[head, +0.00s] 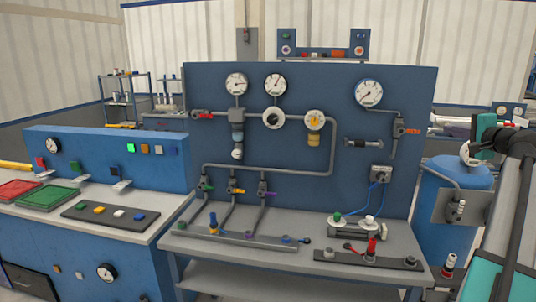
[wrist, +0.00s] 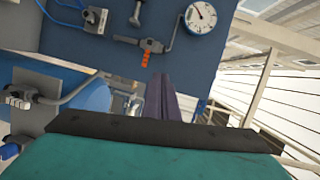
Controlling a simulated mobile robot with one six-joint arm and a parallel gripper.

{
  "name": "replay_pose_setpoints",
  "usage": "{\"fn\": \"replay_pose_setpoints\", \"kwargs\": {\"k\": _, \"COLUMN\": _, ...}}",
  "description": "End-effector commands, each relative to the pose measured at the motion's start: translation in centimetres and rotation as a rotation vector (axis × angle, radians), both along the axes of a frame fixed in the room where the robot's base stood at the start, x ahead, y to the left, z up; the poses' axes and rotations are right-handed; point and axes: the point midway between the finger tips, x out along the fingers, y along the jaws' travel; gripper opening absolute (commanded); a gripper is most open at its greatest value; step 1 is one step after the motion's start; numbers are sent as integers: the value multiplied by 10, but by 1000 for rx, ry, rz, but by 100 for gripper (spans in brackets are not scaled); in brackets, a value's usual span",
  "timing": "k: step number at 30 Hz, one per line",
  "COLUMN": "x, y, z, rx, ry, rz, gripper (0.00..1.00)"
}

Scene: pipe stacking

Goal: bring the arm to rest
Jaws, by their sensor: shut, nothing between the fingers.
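My gripper (wrist: 163,82) shows in the wrist view as two dark purple fingers lying side by side, shut and empty. They extend past the black edge of my teal wrist housing. Beyond them is the right part of the blue panel. No held pipe shows. In the head view my arm, with teal and dark grey parts, stands at the far right, beside the blue tank (head: 452,190). The fingertips cannot be made out there.
The blue pipe panel (head: 395,200) carries gauges (head: 369,93) and an orange-handled valve (head: 408,130), also in the wrist view (wrist: 148,54). A grey bracket with a valve (head: 459,207) stands close to my arm. The grey bench (head: 215,258) holds several fittings.

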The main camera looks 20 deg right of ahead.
Motion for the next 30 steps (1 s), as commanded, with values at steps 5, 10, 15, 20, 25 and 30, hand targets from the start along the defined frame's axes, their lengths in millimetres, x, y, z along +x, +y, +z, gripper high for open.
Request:
{"fn": "replay_pose_setpoints", "kwargs": {"k": 5, "x": 34, "y": 37, "z": -57, "rx": -19, "ry": 84, "rz": 53, "gripper": 0}}
{"fn": "replay_pose_setpoints", "kwargs": {"k": 10, "x": 67, "y": 82, "z": -122, "rx": -51, "ry": 185, "rz": 121, "gripper": 0}}
{"fn": "replay_pose_setpoints", "kwargs": {"k": 15, "x": 93, "y": 132, "z": -185, "rx": -90, "ry": 286, "rz": 194, "gripper": 0}}
{"fn": "replay_pose_setpoints", "kwargs": {"k": 20, "x": 111, "y": 182, "z": -245, "rx": -134, "ry": 383, "rz": 270, "gripper": 0}}
{"fn": "replay_pose_setpoints", "kwargs": {"k": 25, "x": 123, "y": 239, "z": -307, "rx": -189, "ry": 484, "rz": 359, "gripper": 0}}
{"fn": "replay_pose_setpoints", "kwargs": {"k": 30, "x": 125, "y": 298, "z": -368, "rx": -252, "ry": 587, "rz": 455, "gripper": 0}}
